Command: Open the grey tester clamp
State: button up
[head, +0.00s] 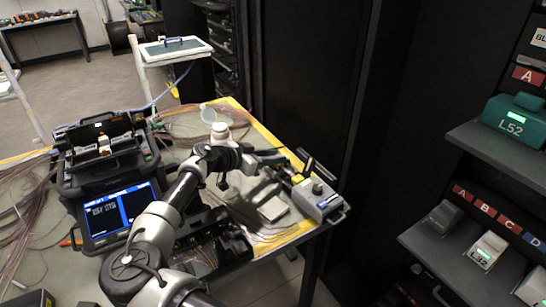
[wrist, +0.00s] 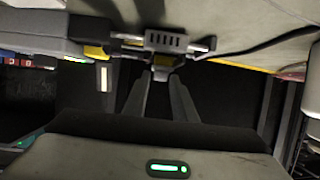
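A fusion splicer (head: 112,190) with a lit screen stands at the left of the table, among loose fibres. A white-capped bottle (head: 220,133) is close behind my arm. A dark cabinet (head: 315,80) rises behind the tester. Shelves with a green L52 box (head: 515,120) are at the right.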

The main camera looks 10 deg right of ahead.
jog(key=shift+r, duration=0.1)
